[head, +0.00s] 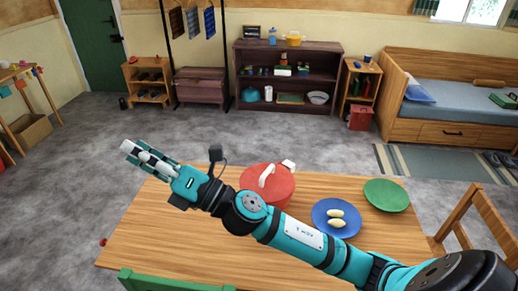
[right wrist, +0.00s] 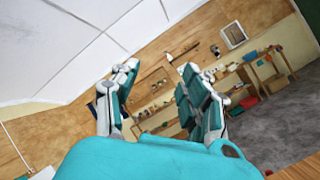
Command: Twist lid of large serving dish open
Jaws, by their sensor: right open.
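The large serving dish (head: 281,190) is red with a white handle on its lid and stands on the wooden table (head: 150,230). My right arm crosses in front of it and hides its lower part. My right gripper (head: 135,156) is to the left of the dish, above the table's far left corner, pointing away from the dish. In the right wrist view the two fingers of the right gripper (right wrist: 162,92) are spread with nothing between them. My left gripper is not in view.
A blue plate (head: 320,225) with two pale food pieces and a green plate (head: 387,195) lie right of the dish. A wooden chair (head: 470,220) stands at the right, a green chair back (head: 165,282) in front. The table's left part is mostly clear.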

